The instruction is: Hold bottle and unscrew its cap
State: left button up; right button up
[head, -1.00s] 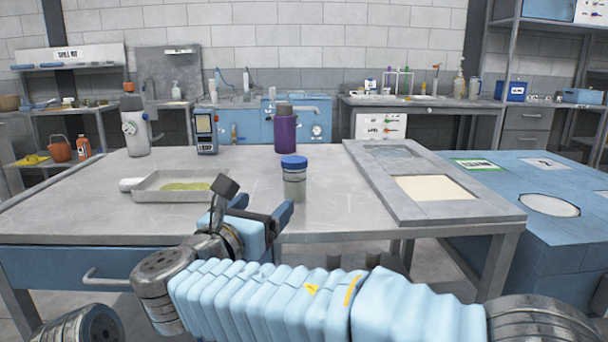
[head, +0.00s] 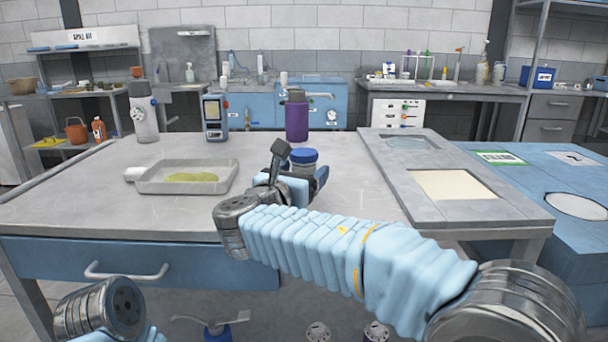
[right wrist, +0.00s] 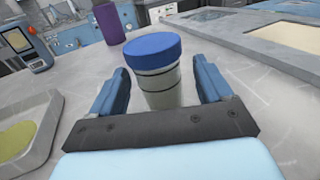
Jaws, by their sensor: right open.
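The bottle with a blue cap stands upright on the grey table; its cap (head: 303,156) shows in the head view, with most of its body hidden behind my right gripper (head: 305,182). In the right wrist view, the clear greenish-grey bottle (right wrist: 160,88) and its blue cap (right wrist: 152,46) stand between the two blue fingers of my right gripper (right wrist: 160,92). The fingers are open, with a gap visible on both sides of the bottle. The cap sits on the bottle above finger level. In the head view, part of my left arm shows at the bottom left, but its gripper is out of sight.
A purple bottle (head: 296,118) stands behind on the table (head: 110,205). A grey tray (head: 158,186) with a yellow-green patch lies to the left. A meter (head: 214,118) and a grey-white bottle (head: 144,115) stand at the back left. A raised grey panel (head: 400,165) lies to the right.

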aim_at(307, 149)
jog(key=x, duration=0.3)
jog(key=shift+w+d, duration=0.1)
jog(key=shift+w, duration=0.3)
jog(key=c, duration=1.1)
jog(key=shift+r, duration=0.1)
jog(key=shift+r+p, duration=0.2)
jog(key=shift+p, duration=0.1)
notch_tip(307, 149, up, 2)
jog(key=shift+r, duration=0.2)
jog(key=s+r, duration=0.3)
jog(key=s, duration=0.1)
jog(key=s+a+r, duration=0.1)
jog(key=s+r, duration=0.2)
jog(key=s, duration=0.2)
jog(key=s+a+r, duration=0.1)
jog(key=s+r, duration=0.3)
jog(key=s, duration=0.1)
jog(key=shift+a, duration=0.15)
